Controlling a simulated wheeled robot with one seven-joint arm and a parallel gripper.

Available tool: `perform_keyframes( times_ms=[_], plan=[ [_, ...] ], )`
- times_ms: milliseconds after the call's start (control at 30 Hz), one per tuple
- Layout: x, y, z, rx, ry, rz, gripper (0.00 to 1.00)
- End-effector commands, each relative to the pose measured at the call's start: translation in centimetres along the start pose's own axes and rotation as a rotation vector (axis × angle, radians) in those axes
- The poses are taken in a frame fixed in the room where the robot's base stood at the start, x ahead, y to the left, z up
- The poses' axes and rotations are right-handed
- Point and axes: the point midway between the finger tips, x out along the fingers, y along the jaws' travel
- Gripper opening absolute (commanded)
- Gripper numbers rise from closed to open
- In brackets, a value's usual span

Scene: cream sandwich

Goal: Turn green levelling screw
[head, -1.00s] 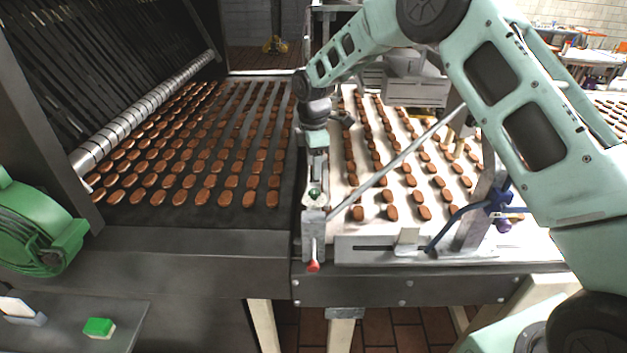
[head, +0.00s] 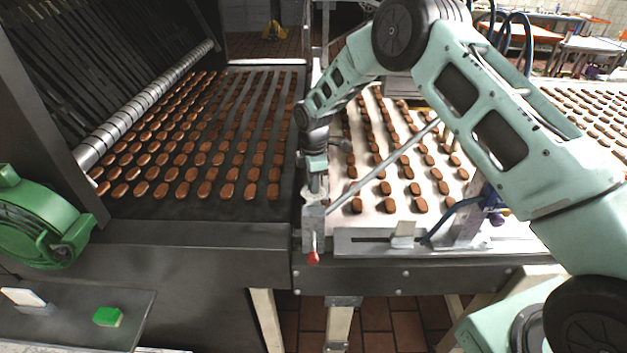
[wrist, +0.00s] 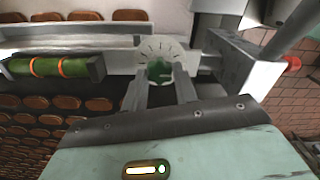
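The green levelling screw (wrist: 159,71) shows in the wrist view, set in a pale round dial with dark tick marks (wrist: 160,48). My gripper (wrist: 162,78) has one finger on each side of the screw, with the tips close to it. The fingers stand apart, and I see no clear contact with the screw. In the head view my gripper (head: 315,190) points down at the top of the metal bracket (head: 313,218) between the two conveyors. The screw is hidden there behind the gripper.
A red-tipped lever (head: 314,257) hangs at the bracket's front. A slanted metal rod (head: 385,172) rises right of my gripper over the pale belt. Biscuits lie in rows on both belts. A green and orange-banded cylinder (wrist: 45,67) lies left of the dial.

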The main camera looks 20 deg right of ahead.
Motion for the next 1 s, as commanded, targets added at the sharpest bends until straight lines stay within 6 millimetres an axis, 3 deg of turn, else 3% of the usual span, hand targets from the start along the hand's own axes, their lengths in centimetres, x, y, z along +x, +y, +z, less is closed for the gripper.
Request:
perform_keyframes(
  times_ms=[467,1000],
  plan=[
    [0.23,0.05,0.0,0.078,0.0,0.001,0.06],
    [0.3,0.11,0.0,0.536,0.001,0.002,0.06]
  ],
)
